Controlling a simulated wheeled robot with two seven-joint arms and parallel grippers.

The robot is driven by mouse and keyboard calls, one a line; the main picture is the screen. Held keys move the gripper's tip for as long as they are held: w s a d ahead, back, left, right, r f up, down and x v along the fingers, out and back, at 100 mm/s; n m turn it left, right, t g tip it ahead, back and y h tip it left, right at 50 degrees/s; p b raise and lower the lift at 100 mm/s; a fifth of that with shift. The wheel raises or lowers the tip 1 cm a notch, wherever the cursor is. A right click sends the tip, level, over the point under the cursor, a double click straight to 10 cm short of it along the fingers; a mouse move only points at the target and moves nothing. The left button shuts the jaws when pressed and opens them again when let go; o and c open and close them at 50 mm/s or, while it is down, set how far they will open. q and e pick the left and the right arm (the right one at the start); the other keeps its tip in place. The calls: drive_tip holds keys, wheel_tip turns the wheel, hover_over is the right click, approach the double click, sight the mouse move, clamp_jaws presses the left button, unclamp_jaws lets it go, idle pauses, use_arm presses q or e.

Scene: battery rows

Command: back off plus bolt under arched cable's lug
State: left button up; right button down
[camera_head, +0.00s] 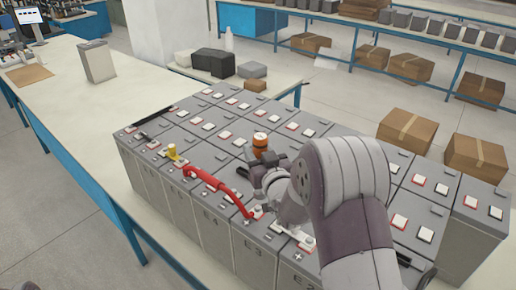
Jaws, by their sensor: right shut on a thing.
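A red arched cable (222,187) runs across the front battery row (210,215). Its left end is near a yellow-topped piece (172,151), and its right end sits at a terminal near my forearm. The bolts under its lugs are too small to make out. My right gripper (262,165) is above the batteries, behind the cable's right end. It is shut on an orange-and-white-topped tool (260,142) that stands roughly upright. My wrist and forearm hide the tool's lower end and several terminals.
Rows of grey batteries with red and white terminal pads fill the bench. Black and grey blocks (212,62) lie behind. Cardboard boxes (406,130) stand on the floor at right.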

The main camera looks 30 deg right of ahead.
drive_tip(key=shift+s+a, duration=0.1)
use_arm(q)
wheel_tip(320, 180, down, 7)
drive_tip(key=w+b, duration=0.2)
drive_tip(key=b, duration=0.4)
drive_tip(key=shift+d+b, duration=0.25)
drive_tip(key=shift+b, duration=0.05)
use_arm(e)
wheel_tip(320, 180, down, 6)
drive_tip(key=w, duration=0.2)
drive_tip(key=shift+w+d+f, duration=0.15)
drive_tip(key=shift+w+d, duration=0.15)
use_arm(q)
drive_tip(key=shift+s, duration=0.1)
use_arm(e)
drive_tip(key=shift+s, duration=0.1)
use_arm(q)
drive_tip(key=shift+f, duration=0.25)
use_arm(e)
drive_tip(key=shift+s, duration=0.1)
use_arm(q)
drive_tip(key=shift+f+b, duration=0.85)
drive_tip(key=shift+b, duration=0.2)
use_arm(e)
drive_tip(key=shift+f, duration=0.75)
